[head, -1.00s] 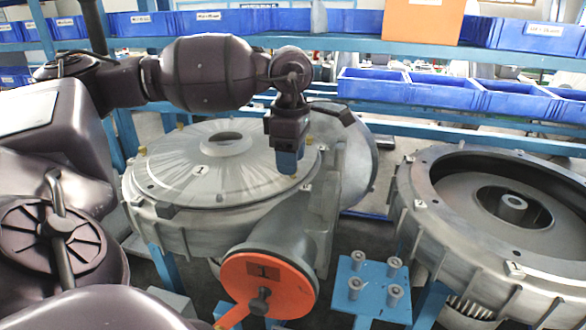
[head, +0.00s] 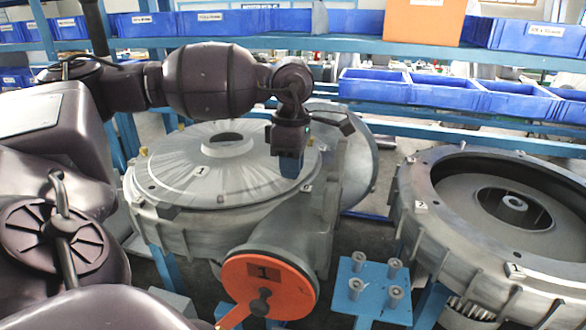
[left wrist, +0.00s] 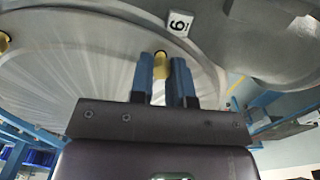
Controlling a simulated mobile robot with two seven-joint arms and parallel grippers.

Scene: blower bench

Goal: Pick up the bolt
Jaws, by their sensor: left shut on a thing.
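In the head view the fingers hide this bolt. I cannot tell whether the bolt is still seated in the rim. Other yellow bolts stand on the cover's far left rim (head: 143,151), and one shows at the left wrist view's edge (left wrist: 4,41). My right gripper is not in view.
An orange disc marked 1 (head: 262,274) closes the front pipe. A blue plate (head: 372,277) with several grey pegs stands right of it. An open round housing (head: 440,235) is at the right. Blue bins (head: 440,92) line the rack behind.

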